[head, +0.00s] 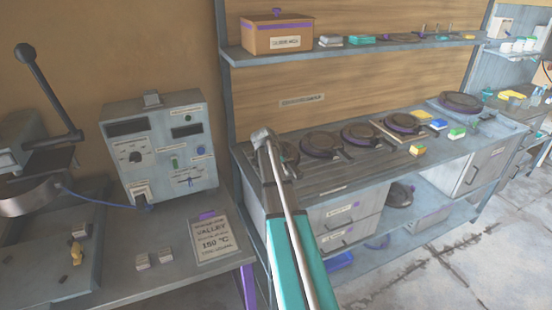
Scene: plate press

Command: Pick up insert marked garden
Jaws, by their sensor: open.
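No block with a readable "garden" mark shows. Small pale grey blocks, possibly inserts, lie on the left bench. One left block (142,262) and one right block (165,255) sit side by side near the bench's front, apart from each other. Another grey block (80,230) sits further left on the press base, just behind a small tan piece (77,253). Any marks on them are too small to read. My arm rises through the middle of the head view, right of the bench. My gripper cannot be made out in this view.
A press with a long dark lever (48,92) stands at the far left. A grey control box (158,148) is behind the blocks. A placard (213,238) reading "VALLEY" and "150 °C" lies right of them. Several round dark plates, including one plate (322,143), line the right counter.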

